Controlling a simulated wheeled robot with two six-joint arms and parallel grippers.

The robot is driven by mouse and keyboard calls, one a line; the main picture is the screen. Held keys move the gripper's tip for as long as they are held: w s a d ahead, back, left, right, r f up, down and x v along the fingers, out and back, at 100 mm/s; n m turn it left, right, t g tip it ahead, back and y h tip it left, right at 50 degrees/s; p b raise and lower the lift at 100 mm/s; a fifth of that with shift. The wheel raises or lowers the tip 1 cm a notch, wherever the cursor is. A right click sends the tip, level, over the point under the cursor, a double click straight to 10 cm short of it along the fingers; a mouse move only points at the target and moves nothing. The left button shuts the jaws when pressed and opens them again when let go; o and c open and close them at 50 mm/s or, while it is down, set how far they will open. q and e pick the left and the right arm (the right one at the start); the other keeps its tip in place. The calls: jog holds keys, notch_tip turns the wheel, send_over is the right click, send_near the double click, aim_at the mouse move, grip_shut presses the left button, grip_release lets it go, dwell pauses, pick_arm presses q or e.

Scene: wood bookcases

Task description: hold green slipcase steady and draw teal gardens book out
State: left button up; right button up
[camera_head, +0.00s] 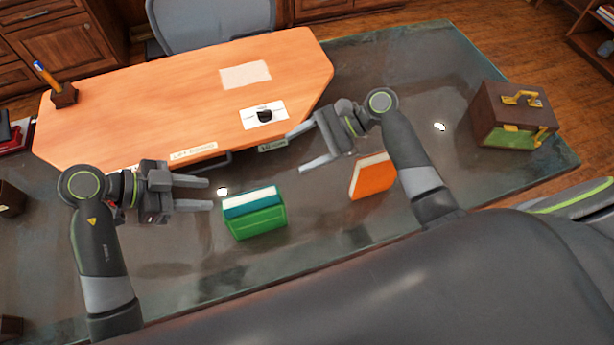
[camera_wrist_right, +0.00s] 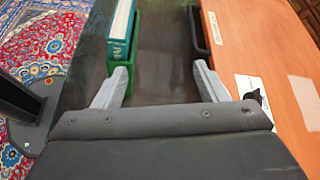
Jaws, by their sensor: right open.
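The green slipcase (camera_head: 258,223) stands on the dark glass tabletop in the middle of the head view. The teal book (camera_head: 250,205) sits in it, with its white page edge and teal cover showing at the top. My left gripper (camera_head: 211,194) is open and empty just left of the slipcase, its fingers pointing at it. My right gripper (camera_head: 296,152) is open and empty, behind and to the right of the slipcase, fingers pointing left. In the right wrist view, the slipcase (camera_wrist_right: 115,84) and teal book (camera_wrist_right: 122,48) lie beyond the left fingertip of my right gripper (camera_wrist_right: 160,70).
An orange book (camera_head: 371,176) stands to the right, near my right arm. A brown and green case (camera_head: 512,112) with brass fittings is at the far right. A wooden desk board (camera_head: 180,95) lies behind, with a dark handle (camera_head: 212,164) at its front edge.

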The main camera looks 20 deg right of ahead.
aim_at(262, 203)
jog(key=s+a+f+m+g+y, duration=0.1)
jog(key=s+f+m, duration=0.2)
jog(key=s+f, duration=0.15)
jog(key=x, duration=0.8)
jog(key=s+x, duration=0.1)
jog(key=x, duration=0.3)
jog(key=shift+a+r, duration=0.1)
jog(key=shift+r, duration=0.15)
jog(key=shift+c, duration=0.5)
jog(key=c, duration=1)
jog(key=shift+c, duration=0.2)
